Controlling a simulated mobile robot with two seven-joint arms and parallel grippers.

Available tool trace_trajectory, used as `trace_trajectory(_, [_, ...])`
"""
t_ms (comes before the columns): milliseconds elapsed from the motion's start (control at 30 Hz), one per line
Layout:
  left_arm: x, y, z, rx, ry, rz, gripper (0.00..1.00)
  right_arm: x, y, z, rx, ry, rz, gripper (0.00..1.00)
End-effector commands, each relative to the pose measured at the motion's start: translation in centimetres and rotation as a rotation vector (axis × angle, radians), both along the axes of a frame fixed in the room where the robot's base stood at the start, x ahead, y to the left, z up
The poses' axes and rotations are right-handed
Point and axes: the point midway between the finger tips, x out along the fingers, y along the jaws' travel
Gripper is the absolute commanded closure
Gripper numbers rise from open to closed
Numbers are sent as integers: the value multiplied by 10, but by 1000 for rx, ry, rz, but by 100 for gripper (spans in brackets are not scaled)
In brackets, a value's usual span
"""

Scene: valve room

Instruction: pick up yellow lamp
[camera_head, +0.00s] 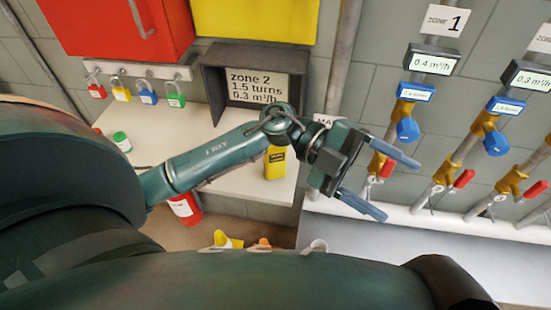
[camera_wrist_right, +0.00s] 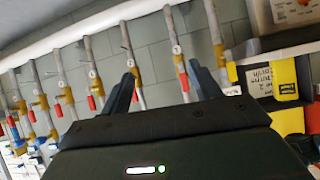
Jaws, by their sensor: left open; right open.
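A small yellow object with a dark label (camera_head: 275,162) stands on the pale counter, partly covered by my left arm. It may be the yellow lamp; its shape is not clear. My left gripper (camera_head: 400,190) is open and empty, to the right of this object, with its fingers pointing right in front of the pipes. My right gripper (camera_wrist_right: 162,74) is open and empty in the right wrist view, with pipes beyond its fingers. It is not seen in the head view.
The pale counter (camera_head: 230,187) carries a green-capped jar (camera_head: 122,141). A dark-framed zone 2 sign (camera_head: 257,87) stands behind. Several padlocks hang from a rack (camera_head: 138,71). A red extinguisher (camera_head: 184,208) is below. Valve pipes (camera_head: 465,148) fill the right side.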

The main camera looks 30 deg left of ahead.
Motion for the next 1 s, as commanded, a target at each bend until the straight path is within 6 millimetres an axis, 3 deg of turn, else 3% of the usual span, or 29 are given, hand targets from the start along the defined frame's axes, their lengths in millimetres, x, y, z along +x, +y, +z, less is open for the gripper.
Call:
trace_trajectory(67, [5,21,-24,301,-76,-105,29,1,1,-2,2,-8,4,37])
trace_trajectory(200, [37,94,-54,869,-100,-107,29,2,2,-1,5,-20,10,37])
trace_trajectory(300, [62,152,-51,1199,-68,4,29,2,4,-2,5,-22,15,37])
trace_trajectory(433, [81,207,-34,1462,-13,162,29,1,5,-2,6,-24,23,37])
trace_trajectory(600, [86,230,-32,1570,25,243,29,1,6,-1,8,-29,27,37])
trace_trajectory(1000, [84,230,-97,1568,25,241,29,1,6,2,9,-30,24,37])
